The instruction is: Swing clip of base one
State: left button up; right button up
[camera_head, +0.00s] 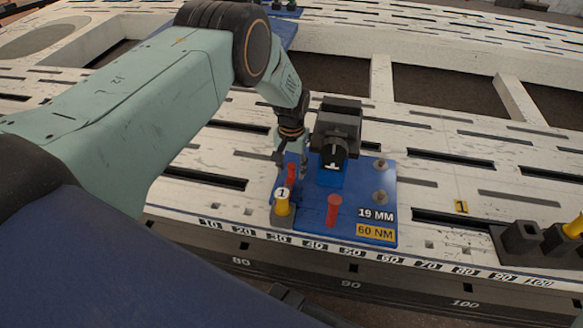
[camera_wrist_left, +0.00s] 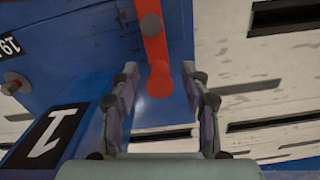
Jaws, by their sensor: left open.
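Base one is a blue plate (camera_head: 350,228) on the slotted bench, with a yellow-and-grey post (camera_head: 283,206) marked 1. A red clip (camera_head: 291,172) stands beside that post, partly hidden by my left gripper (camera_head: 291,168). In the left wrist view the clip is a red bar (camera_wrist_left: 154,50) with a grey pivot and a rounded end. My left gripper (camera_wrist_left: 160,84) is open, and the rounded end shows between its two fingers, with space on both sides. Contact cannot be told. My right gripper is in neither view.
On the plate stand a black block (camera_head: 338,120) behind the clip, a second red piece (camera_head: 333,210) and two grey studs (camera_head: 380,180). A black holder with a yellow piece (camera_head: 522,238) stands at the right. The bench between is clear.

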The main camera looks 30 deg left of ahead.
pick_arm(q)
jog(key=shift+c, duration=0.2)
grip_shut()
jog(key=shift+a, duration=0.1)
jog(key=n, duration=0.1)
jog(key=a+n, duration=0.1)
jog(key=n+p, duration=0.1)
jog(key=shift+s+a+r+n, duration=0.1)
jog(key=shift+s+a+n, duration=0.05)
jog(key=shift+s+n, duration=0.15)
jog(key=n, duration=0.2)
jog(key=s+a+n+p, duration=0.1)
jog(key=shift+a+n, duration=0.1)
jog(key=shift+n, duration=0.3)
jog(key=n+p, duration=0.1)
jog(key=s+n, duration=0.1)
jog(key=n, duration=0.1)
jog(key=n+p, duration=0.1)
jog(key=shift+s+a+p, duration=0.25)
jog(key=shift+a+p, duration=0.05)
jog(key=shift+a, duration=0.1)
jog(key=shift+s+a+n+p, duration=0.1)
jog(key=shift+s+n+p, duration=0.4)
jog(key=shift+n, duration=0.6)
jog(key=shift+s+n+p, duration=0.35)
jog(key=shift+n+p, duration=0.2)
jog(key=shift+n, duration=0.55)
jog(key=shift+s, duration=0.1)
jog(key=shift+o, duration=0.2)
grip_release()
